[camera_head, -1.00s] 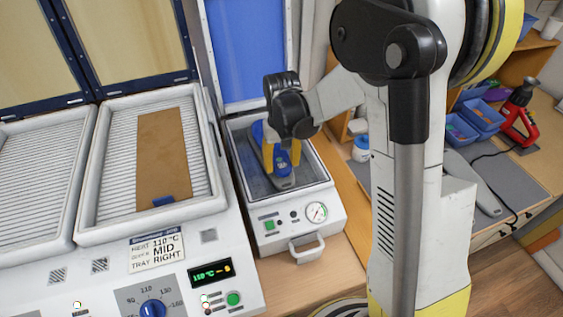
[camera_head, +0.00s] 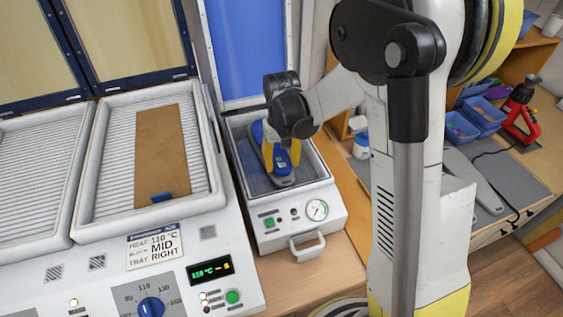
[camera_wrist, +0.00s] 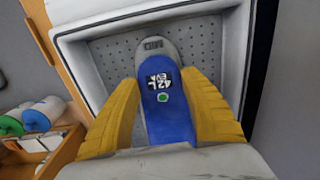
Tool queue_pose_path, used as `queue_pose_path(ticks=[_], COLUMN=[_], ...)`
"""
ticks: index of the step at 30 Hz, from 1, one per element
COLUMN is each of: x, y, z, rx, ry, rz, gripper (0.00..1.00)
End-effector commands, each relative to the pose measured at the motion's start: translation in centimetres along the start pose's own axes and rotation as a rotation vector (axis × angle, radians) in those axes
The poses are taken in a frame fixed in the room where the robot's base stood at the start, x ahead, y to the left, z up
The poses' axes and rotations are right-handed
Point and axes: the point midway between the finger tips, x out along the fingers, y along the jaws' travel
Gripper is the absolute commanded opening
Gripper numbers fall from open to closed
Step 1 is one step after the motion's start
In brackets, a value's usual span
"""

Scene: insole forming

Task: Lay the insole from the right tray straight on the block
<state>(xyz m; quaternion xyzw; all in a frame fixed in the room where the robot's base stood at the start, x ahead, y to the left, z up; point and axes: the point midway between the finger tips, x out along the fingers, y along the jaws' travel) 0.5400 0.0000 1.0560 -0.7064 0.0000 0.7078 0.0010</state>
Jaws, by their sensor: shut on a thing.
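The blue insole (camera_wrist: 163,105), with a dark label and a green dot, is between the yellow fingers of my gripper (camera_wrist: 163,118) in the wrist view. My gripper is shut on it and also shows in the head view (camera_head: 281,157). The grey block (camera_wrist: 152,45) sticks out beyond the insole's far end; its end also shows in the head view (camera_head: 285,182). The insole is over the block and runs roughly along it. Whether it touches the block I cannot tell. The right tray (camera_head: 110,188) holds a brown sheet (camera_head: 160,150) with a blue tab.
The block stands in the press bed (camera_wrist: 110,55), which has raised walls and an open blue lid (camera_head: 246,45). A gauge and a front handle (camera_head: 306,245) are below it. Blue bins (camera_head: 482,112) and a red tool (camera_head: 520,112) are on the right bench.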

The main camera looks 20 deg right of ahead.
Motion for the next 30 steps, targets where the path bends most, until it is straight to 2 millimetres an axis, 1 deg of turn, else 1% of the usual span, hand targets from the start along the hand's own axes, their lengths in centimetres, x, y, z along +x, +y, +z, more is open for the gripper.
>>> queue_pose_path(ticks=[3,12,13,15,25,28,30], x=[0.2,0.2,0.2,0.2,0.0,-1.0,-2.2], y=[0.0,0.0,0.0,0.0,0.0,0.0,0.0], z=[0.0,0.0,0.0,0.0,0.0,0.0,0.0], rx=[0.000,0.000,0.000,0.000,0.000,0.000,0.000], ry=[0.000,0.000,0.000,0.000,0.000,0.000,0.000], rz=[0.000,0.000,0.000,0.000,0.000,0.000,0.000], gripper=[0.33,0.33,0.58,0.76,0.76,0.76,0.76])
